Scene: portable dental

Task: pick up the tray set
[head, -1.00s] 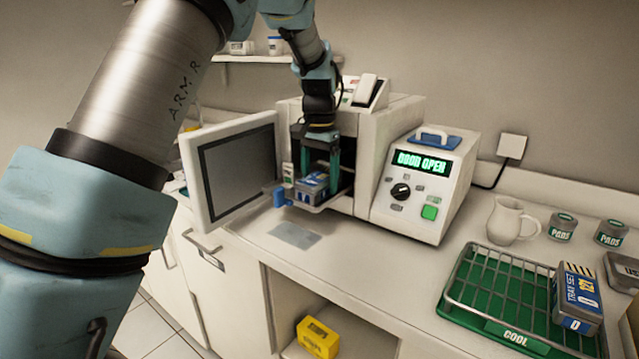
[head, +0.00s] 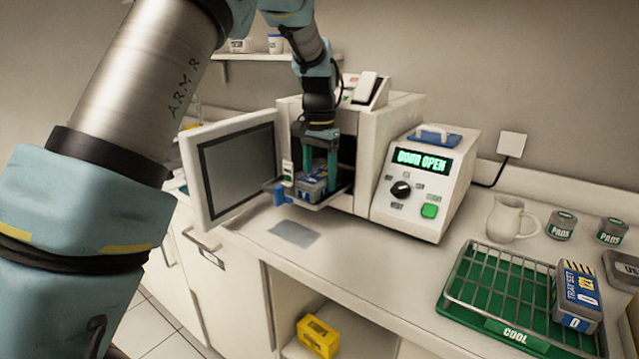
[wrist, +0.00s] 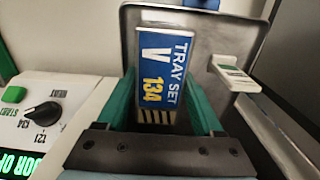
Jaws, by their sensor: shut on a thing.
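A tray set (head: 312,184), a grey box with a blue label, sits on the pulled-out tray (head: 338,194) at the open mouth of the sterilizer. In the wrist view the tray set (wrist: 160,75) reads "TRAY SET V 134". My gripper (head: 321,172) points down with its green fingers on either side of the tray set, shut on it. The wrist view shows the gripper (wrist: 164,95) with one finger along each side. I cannot tell whether the tray set is lifted off the tray.
The sterilizer door (head: 236,168) stands open at the left. Its panel (head: 422,160) reads "DOOR OPEN". A green rack marked COOL (head: 515,336) holds another tray set (head: 577,297) at its right end. A jug (head: 510,220) and two pads tins stand behind. The counter front is mostly clear.

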